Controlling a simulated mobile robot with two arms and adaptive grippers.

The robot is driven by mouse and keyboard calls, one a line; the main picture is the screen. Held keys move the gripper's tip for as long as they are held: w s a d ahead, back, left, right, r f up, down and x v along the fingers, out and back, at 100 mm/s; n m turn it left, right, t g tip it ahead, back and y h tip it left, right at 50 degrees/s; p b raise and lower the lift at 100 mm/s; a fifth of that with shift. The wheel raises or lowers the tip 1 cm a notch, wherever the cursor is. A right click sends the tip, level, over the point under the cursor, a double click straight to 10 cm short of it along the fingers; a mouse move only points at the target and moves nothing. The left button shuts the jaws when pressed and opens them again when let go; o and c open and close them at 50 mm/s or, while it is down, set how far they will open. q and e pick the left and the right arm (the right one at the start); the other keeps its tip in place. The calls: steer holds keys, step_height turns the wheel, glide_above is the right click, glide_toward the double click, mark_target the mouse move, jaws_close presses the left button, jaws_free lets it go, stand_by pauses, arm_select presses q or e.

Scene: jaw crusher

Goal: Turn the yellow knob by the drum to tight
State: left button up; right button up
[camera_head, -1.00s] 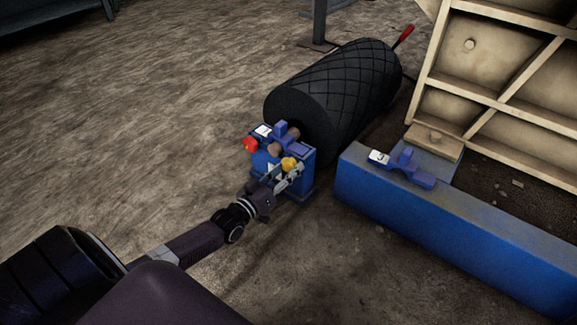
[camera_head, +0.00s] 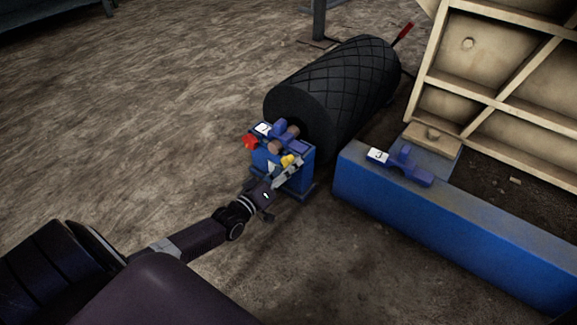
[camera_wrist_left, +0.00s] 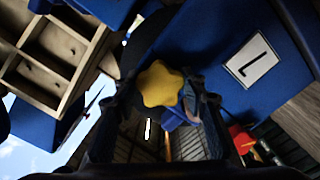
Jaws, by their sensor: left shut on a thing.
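The yellow knob (camera_head: 287,160) sits on the front of the blue block (camera_head: 297,178) at the near end of the black drum (camera_head: 335,92). In the left wrist view the knob (camera_wrist_left: 160,84) is star-shaped and lies between the fingertips. My left gripper (camera_head: 285,166) reaches in from the lower left and is shut on the knob. It also shows in the left wrist view (camera_wrist_left: 165,95), one finger on each side. The fingers hide part of the block's front. My right gripper is not in view.
A red knob (camera_head: 250,142) is on the block's left side, close to my left gripper. A blue beam (camera_head: 450,215) with a numbered label stands to the right, beside a beige ribbed frame (camera_head: 480,92). The dirt floor at left is clear.

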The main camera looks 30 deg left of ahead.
arm_select(q)
steer(key=o, duration=1.2)
steer(key=shift+c, duration=0.2)
steer(key=s+a, duration=0.1)
steer(key=s, duration=1.1)
